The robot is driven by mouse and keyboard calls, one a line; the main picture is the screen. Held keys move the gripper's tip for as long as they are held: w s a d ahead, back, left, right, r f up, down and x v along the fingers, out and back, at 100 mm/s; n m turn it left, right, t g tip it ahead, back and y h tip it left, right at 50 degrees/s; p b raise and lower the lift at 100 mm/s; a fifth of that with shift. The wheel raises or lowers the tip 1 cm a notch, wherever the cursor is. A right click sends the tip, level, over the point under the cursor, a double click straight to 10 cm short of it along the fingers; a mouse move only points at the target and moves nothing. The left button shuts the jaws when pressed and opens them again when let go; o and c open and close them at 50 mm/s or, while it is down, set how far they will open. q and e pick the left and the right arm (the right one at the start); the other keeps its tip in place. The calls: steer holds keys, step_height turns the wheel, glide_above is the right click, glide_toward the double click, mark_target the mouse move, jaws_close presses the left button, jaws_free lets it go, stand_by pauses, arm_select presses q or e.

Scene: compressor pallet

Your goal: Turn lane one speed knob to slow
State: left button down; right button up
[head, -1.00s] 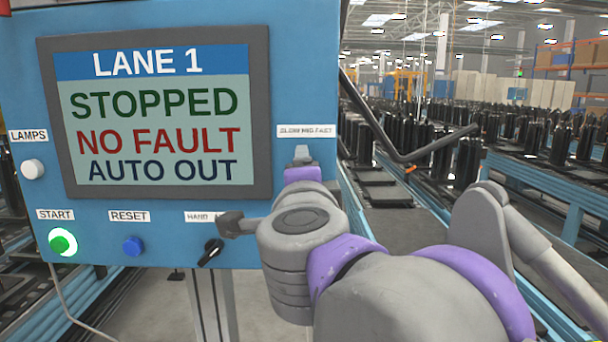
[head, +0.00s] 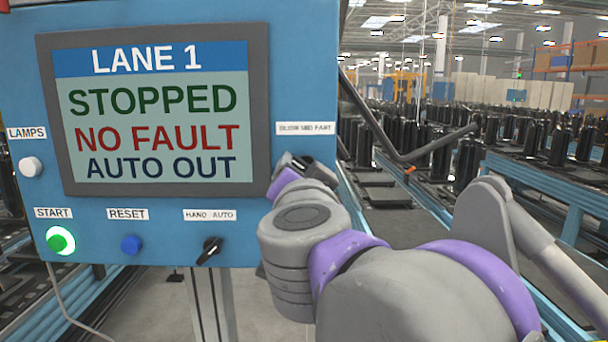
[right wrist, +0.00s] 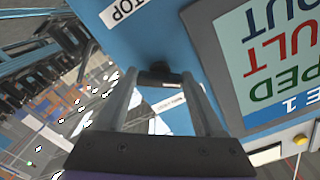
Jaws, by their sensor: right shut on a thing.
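The lane one speed knob shows in the right wrist view as a small dark piece (right wrist: 159,71) on the blue panel, between the fingertips of my right gripper (right wrist: 162,80). In the head view, my right gripper (head: 305,167) is at the panel's right edge, just below the slow, mid, fast label (head: 305,128). The gripper and wrist hide the knob there, so I cannot tell which mark it points to. My right gripper is shut on it. My left gripper is not in view.
The blue panel (head: 185,15) has a screen (head: 150,115) reading lane 1 stopped, no fault, auto out. Below are a lit green start button (head: 61,241), a blue reset button (head: 132,245) and a black hand/auto switch (head: 210,251). A dark bent bar (head: 372,122) juts out on the right.

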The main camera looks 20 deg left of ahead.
steer(key=shift+n, duration=0.6)
steer(key=o, duration=1.4)
steer(key=shift+s, duration=0.1)
steer(key=b+v, duration=0.1)
steer(key=v, duration=0.9)
steer(key=shift+s+d, duration=0.15)
steer(key=shift+s, duration=0.15)
